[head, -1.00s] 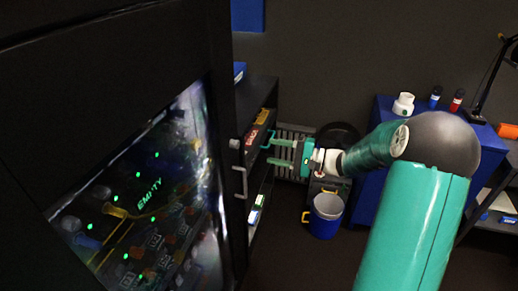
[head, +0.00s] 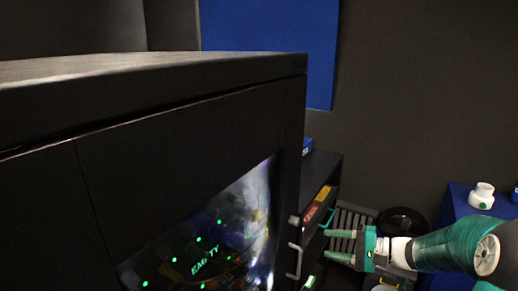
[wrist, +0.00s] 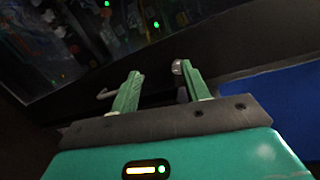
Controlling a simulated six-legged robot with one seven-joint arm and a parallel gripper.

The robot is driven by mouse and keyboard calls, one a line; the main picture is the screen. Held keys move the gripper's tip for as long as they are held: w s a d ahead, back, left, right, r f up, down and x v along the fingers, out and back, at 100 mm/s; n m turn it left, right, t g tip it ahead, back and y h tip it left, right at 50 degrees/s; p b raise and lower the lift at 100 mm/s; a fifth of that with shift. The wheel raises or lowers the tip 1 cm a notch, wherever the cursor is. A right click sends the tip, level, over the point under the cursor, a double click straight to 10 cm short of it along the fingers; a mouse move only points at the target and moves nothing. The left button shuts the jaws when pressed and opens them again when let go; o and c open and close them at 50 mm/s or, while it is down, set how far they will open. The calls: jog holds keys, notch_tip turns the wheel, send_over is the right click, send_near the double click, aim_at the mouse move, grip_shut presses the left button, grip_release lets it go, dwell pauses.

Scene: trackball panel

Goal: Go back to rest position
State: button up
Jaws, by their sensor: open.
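My gripper (head: 328,245) is open and empty in the head view, its two green fingers pointing left. In the wrist view my gripper (wrist: 160,83) shows its two green fingers apart with nothing between them. Beyond the fingers is the dark cabinet with a glossy display panel (head: 205,240), which shows green lights and the word "EMPTY". The panel also shows in the wrist view (wrist: 75,50). A grey handle (head: 296,262) is on the cabinet's right edge, left of the fingertips. I cannot tell how far the fingers are from it.
A dark shelf (head: 325,165) with small boxes stands behind the cabinet. A blue table (head: 455,215) with a white jar (head: 481,196) is at the right. A round black object (head: 402,222) and a grey slatted thing (head: 352,217) are behind my gripper. A blue board (head: 270,45) hangs on the wall.

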jog(key=s+a+r+n+g+h, duration=0.2)
jog(key=s+a+n+g+h, duration=0.4)
jog(key=s+a, duration=0.6)
jog(key=s+d+r+n+t+h, duration=0.1)
jog(key=s+d+r+t+h, duration=0.1)
jog(key=s+h, duration=0.2)
jog(key=s+d+r+n+t+h, duration=0.1)
jog(key=s+h, duration=0.3)
jog(key=s, duration=0.5)
jog(key=shift+d+r+t, duration=0.6)
jog(key=shift+d, duration=0.3)
